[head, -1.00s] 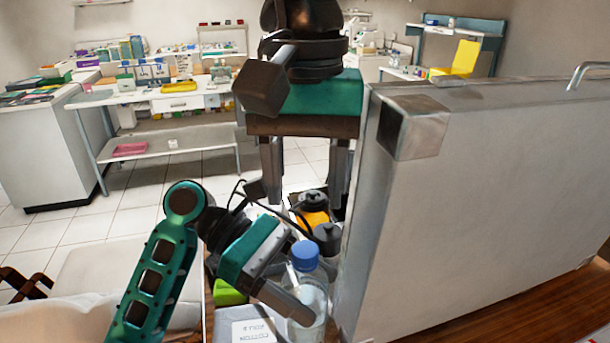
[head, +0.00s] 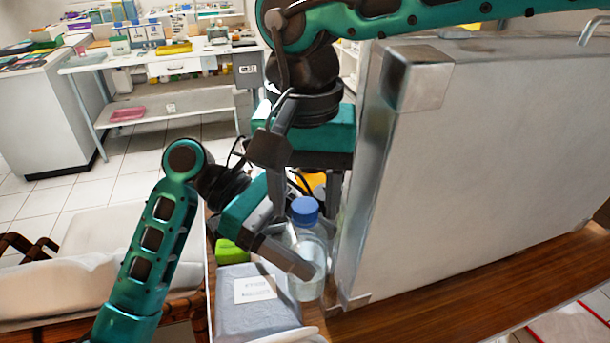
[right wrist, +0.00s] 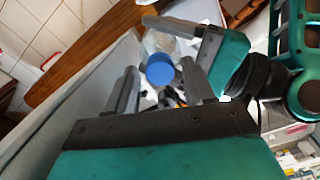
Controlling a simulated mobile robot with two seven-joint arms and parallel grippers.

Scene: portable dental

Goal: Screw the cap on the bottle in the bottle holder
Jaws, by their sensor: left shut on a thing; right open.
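A clear bottle (head: 309,255) with a blue cap (head: 304,210) stands on the wooden table beside the large case. The cap sits on the bottle's top; how tight it is cannot be told. My left gripper (head: 305,262) is shut on the bottle's body from the left. My right gripper (head: 305,195) is open above and behind the cap, pointing down. In the right wrist view the blue cap (right wrist: 160,69) lies between and beyond the open fingers of my right gripper (right wrist: 160,88), with the bottle (right wrist: 165,43) under it. I cannot make out the bottle holder.
A large grey metal case (head: 480,150) stands close to the right of the bottle. A grey packet with a label (head: 255,290) and a green item (head: 231,252) lie left of it. A yellow-orange item (head: 316,181) is partly hidden behind.

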